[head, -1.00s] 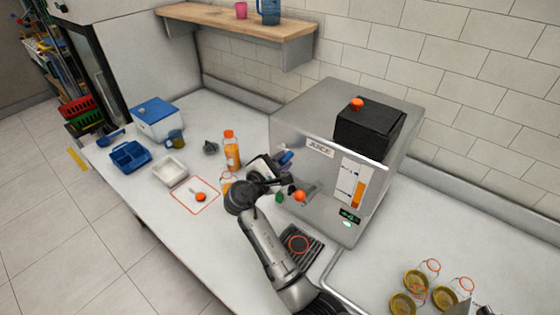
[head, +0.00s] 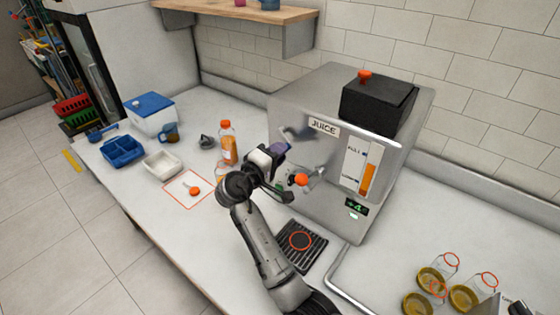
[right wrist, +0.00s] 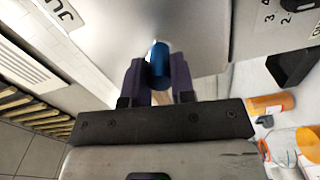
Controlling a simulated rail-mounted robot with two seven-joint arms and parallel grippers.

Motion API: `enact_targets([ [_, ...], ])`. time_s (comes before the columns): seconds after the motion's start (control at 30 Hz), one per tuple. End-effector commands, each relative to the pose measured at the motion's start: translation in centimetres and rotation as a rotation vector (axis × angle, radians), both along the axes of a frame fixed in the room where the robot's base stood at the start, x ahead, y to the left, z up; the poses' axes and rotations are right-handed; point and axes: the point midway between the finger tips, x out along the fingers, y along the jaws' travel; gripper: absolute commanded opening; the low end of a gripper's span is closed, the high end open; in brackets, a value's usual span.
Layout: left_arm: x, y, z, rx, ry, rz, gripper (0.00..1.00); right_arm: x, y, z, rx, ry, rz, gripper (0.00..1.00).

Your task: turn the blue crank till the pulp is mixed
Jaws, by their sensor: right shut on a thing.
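The steel juicer (head: 300,200) stands on the counter with a black lid box (head: 378,105) on top and a "JUICE" label on its front. My right gripper (head: 277,152) is at the left part of that front, beside the label. In the right wrist view, its purple fingers (right wrist: 158,78) are shut on the blue crank's handle (right wrist: 158,58). In the head view the gripper hides most of the crank. An orange-tipped tap (head: 301,179) is just below and right of the gripper. A green "+4" display (head: 356,208) is lit. My left gripper is not in view.
An orange-capped bottle (head: 228,142) stands left of my right arm. A white tray (head: 162,166), blue tray (head: 123,150) and blue-lidded box (head: 151,113) are farther left. A black drip grate (head: 301,241) lies beside the arm.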

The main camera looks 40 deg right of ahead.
Motion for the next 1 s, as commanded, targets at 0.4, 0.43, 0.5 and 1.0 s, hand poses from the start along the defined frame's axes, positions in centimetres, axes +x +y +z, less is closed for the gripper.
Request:
enact_targets([
  [0.4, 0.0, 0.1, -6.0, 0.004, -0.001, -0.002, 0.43, 1.4, 0.3, -1.7, 0.087, -0.385, 0.001, 0.0],
  [0.43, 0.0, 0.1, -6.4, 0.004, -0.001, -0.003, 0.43, 1.5, 0.3, -1.7, 0.093, -0.413, 0.001, 0.0],
  [0.5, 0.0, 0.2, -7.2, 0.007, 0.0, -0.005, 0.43, 1.8, 0.4, -1.9, 0.107, -0.476, 0.001, 0.0],
  [1.0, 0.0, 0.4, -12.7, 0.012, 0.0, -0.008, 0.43, 3.7, 0.8, -1.9, 0.209, -0.941, 0.0, 0.0],
])
